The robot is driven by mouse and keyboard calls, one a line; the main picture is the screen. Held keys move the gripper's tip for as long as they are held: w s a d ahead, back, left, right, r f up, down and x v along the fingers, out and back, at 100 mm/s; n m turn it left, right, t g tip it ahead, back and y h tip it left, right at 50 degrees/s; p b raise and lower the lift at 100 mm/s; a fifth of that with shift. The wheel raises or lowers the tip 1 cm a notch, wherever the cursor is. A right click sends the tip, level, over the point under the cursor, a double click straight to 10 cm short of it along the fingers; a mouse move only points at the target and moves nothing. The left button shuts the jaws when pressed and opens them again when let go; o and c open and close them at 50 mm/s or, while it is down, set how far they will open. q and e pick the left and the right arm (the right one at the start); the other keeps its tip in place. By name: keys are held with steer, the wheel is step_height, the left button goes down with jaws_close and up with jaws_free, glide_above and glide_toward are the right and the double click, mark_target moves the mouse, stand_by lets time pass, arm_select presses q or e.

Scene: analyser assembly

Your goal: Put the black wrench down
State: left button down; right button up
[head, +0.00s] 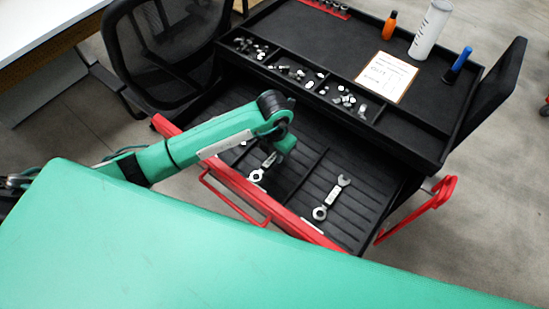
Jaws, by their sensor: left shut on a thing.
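My left gripper (282,153) reaches down into the open drawer (301,178) of the tool cart. It is shut on a wrench (263,168) whose pale ring end and dark middle show just left of the fingers. The fingertips and the wrench's other end are partly hidden. I cannot tell whether this wrench touches the drawer floor. A second wrench (331,198), pale at both ends with a light label, lies in the drawer to the right, apart from the gripper. My right gripper is not in view.
The cart's black top (330,40) has bins of small metal parts, a paper sheet (386,77), a white bottle (430,30), an orange bottle (390,25) and a blue-capped item (457,64). The drawer's red front (240,185) is near me. An office chair (165,50) stands left.

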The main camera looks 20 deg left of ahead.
mark_target(275, 160)
arm_select(q)
steer(key=shift+f, duration=2)
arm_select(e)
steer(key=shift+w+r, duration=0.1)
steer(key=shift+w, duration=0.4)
arm_select(q)
steer(key=shift+f, duration=0.1)
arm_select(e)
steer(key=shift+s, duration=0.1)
